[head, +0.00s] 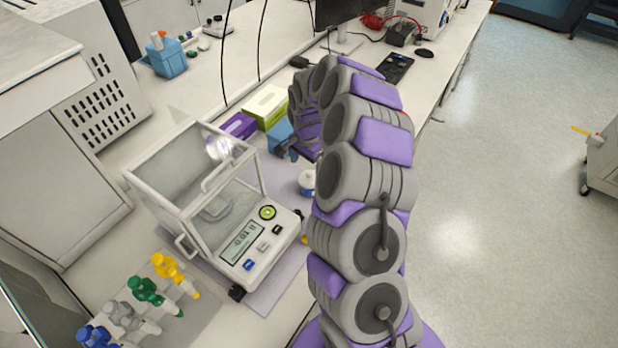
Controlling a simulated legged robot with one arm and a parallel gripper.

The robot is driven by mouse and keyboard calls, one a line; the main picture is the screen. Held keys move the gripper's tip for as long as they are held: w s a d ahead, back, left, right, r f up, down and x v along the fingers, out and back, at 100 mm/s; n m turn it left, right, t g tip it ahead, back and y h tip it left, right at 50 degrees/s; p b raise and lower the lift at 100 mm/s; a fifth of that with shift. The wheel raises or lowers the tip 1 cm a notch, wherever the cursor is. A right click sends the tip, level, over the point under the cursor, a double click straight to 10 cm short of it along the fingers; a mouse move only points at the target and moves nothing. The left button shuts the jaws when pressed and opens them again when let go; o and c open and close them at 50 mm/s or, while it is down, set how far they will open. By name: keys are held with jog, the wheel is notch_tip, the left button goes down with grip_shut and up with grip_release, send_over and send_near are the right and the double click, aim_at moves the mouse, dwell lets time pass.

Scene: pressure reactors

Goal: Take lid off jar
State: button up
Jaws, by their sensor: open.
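A small round white jar (306,188) with a blue band stands on the purple mat, just right of the balance. Its light top, which looks like the lid, is on it. My arm partly hides its right side. My gripper (292,151) is at the far end of my arm, above and a little left of the jar in the picture, apart from it. Its dark fingers are small and partly lost against the blue box behind, and I see nothing held in them.
A glass-walled balance (240,246) stands left of the jar on the purple mat (272,290). Purple and green boxes (266,104) and a blue box (281,134) are behind it. Several coloured pipettes (150,291) stand at the front left. A keyboard (397,68) lies farther back.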

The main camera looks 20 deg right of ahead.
aim_at(309, 172)
jog(key=f, duration=0.4)
jog(key=shift+d+f+b, duration=0.35)
jog(key=shift+b, duration=0.05)
jog(key=shift+s, duration=0.1)
jog(key=shift+r, duration=0.1)
jog(key=shift+c, duration=0.2)
jog(key=c, duration=1)
